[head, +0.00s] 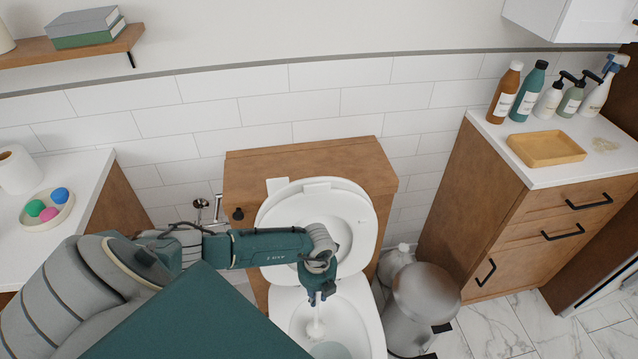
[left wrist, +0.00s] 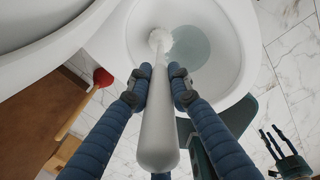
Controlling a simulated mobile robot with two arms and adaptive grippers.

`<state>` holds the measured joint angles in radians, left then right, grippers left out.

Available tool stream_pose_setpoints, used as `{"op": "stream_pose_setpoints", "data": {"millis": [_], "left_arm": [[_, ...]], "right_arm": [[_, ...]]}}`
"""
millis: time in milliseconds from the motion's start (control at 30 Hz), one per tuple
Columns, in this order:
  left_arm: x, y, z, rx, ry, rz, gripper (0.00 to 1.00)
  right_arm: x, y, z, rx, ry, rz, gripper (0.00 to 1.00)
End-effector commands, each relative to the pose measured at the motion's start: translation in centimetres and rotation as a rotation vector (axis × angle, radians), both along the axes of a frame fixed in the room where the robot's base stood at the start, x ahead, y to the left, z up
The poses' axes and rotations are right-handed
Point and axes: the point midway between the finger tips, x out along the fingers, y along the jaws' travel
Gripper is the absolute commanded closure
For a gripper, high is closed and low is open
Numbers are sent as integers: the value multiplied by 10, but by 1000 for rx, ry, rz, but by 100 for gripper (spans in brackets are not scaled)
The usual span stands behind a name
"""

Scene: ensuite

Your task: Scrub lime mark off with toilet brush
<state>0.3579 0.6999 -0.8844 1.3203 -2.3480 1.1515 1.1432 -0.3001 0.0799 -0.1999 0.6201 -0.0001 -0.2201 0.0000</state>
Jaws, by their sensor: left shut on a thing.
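My left gripper (head: 317,295) is shut on the white handle of the toilet brush (left wrist: 158,125). The brush's white bristle head (head: 316,328) points down into the open toilet bowl (head: 367,318). In the left wrist view, the bristle head shows at the bowl's inner wall, beside the water; I cannot tell whether it touches. The toilet lid (head: 335,215) is raised. I cannot make out the lime mark in the bowl. In the left wrist view, part of another gripper (left wrist: 287,155), apparently my right one, shows at the lower right with its fingers apart.
A grey metal bin (head: 420,300) stands close to the right of the toilet. A wooden cabinet (head: 500,200) with several bottles and a yellow tray (head: 545,148) is at the right. A white counter (head: 75,200) holds a dish of coloured balls at the left.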

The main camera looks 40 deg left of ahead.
Motion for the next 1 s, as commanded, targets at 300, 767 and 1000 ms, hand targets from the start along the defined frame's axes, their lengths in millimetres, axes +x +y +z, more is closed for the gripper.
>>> {"op": "stream_pose_setpoints", "data": {"millis": [300,767,1000], "left_arm": [[2,-3,39,-8,-3,0,100],[2,-4,64,-10,-4,-1,100],[7,-10,71,-11,-7,-52,100]], "right_arm": [[0,0,36,0,0,0,60],[0,0,58,0,0,0,60],[0,0,58,0,0,0,60]]}}
